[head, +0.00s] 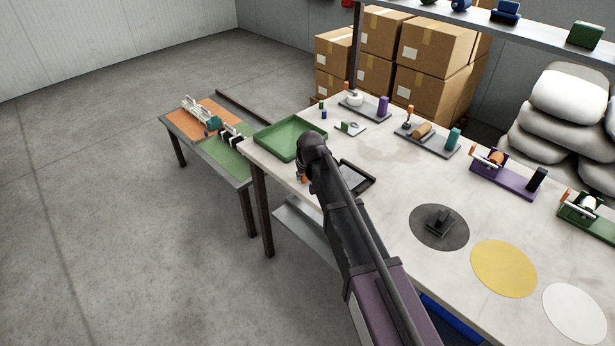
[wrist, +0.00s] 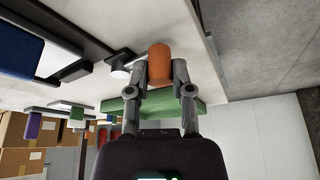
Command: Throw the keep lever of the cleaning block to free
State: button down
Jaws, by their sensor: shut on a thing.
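An orange cylindrical grip (wrist: 159,62) sits between the two fingers of my gripper (wrist: 160,74) in the wrist view, one finger against each side. My gripper is shut on it. It looks like a lever handle; its lower part and mount are hidden. A bit of orange (head: 304,180) shows under my wrist in the head view, near the table's left edge. A dark knob (wrist: 121,60) and a dark plate stand beside the grip in the wrist view. A dark square frame (head: 358,180), partly behind my arm, lies to the right. I cannot tell whether it belongs to the cleaning block.
A green tray (head: 291,137) lies on the table corner behind my wrist. Several fixtures with orange handles, including a purple one (head: 503,175), line the back. Dark, yellow (head: 504,268) and white discs lie at right. A lower side table (head: 222,160) stands at left.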

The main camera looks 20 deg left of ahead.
jog(key=shift+a+m+h, duration=0.3)
jog(key=shift+a+m, duration=0.05)
jog(key=shift+m, duration=0.35)
jog(key=shift+w, duration=0.1)
jog(key=c, duration=0.5)
grip_release()
jog(key=shift+d+n, duration=0.2)
jog(key=shift+n, duration=0.1)
